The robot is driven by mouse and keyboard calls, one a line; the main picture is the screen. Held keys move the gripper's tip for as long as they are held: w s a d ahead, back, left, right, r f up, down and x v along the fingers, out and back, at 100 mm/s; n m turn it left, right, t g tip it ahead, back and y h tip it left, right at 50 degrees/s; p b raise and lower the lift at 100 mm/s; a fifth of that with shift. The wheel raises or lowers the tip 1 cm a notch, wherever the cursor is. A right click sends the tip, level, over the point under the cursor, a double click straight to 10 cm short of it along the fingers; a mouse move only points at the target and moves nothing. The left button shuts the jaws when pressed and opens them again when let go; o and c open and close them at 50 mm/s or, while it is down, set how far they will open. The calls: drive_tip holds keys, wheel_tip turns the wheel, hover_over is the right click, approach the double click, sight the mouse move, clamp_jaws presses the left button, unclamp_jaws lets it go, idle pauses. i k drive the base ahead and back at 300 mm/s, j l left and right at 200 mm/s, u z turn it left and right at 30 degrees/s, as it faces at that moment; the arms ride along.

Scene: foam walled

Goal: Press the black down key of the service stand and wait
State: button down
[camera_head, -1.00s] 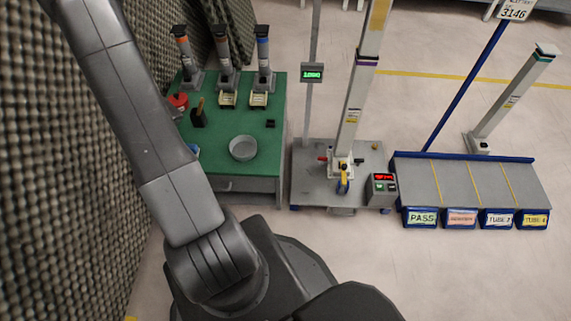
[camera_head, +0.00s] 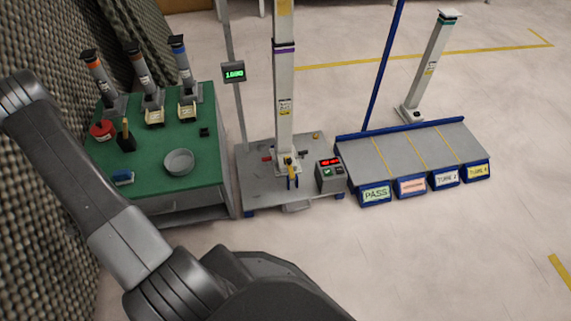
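The service stand is a grey platform (camera_head: 258,192) carrying a tall white column (camera_head: 284,100) with a purple band. A small grey control box (camera_head: 329,177) sits at the platform's front right. It has a red lit display (camera_head: 329,162), a green key (camera_head: 327,171) and a dark key (camera_head: 339,170) to the right of the green one. Markings on the dark key are too small to read. My arm crosses the lower left of the view, well apart from the box. My gripper is outside the view.
A green table (camera_head: 155,180) stands left of the stand, with several short columns, a grey bowl (camera_head: 179,162) and small tools. A grey rack (camera_head: 385,155) with labelled bins, one reading PASS (camera_head: 375,194), adjoins on the right. A foam wall (camera_head: 40,200) lines the left. Floor at lower right is clear.

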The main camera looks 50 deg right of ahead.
sight(340, 170)
drive_tip(key=k+l, duration=0.2)
drive_tip(key=l, duration=0.15)
drive_tip(key=k+l, duration=0.2)
drive_tip(key=l, duration=0.2)
drive_tip(key=k+l, duration=0.2)
drive_tip(key=l, duration=0.15)
drive_tip(key=k+l, duration=0.2)
drive_tip(key=l, duration=0.15)
drive_tip(key=k+l, duration=0.25)
drive_tip(key=l, duration=0.15)
drive_tip(key=z, duration=1.65)
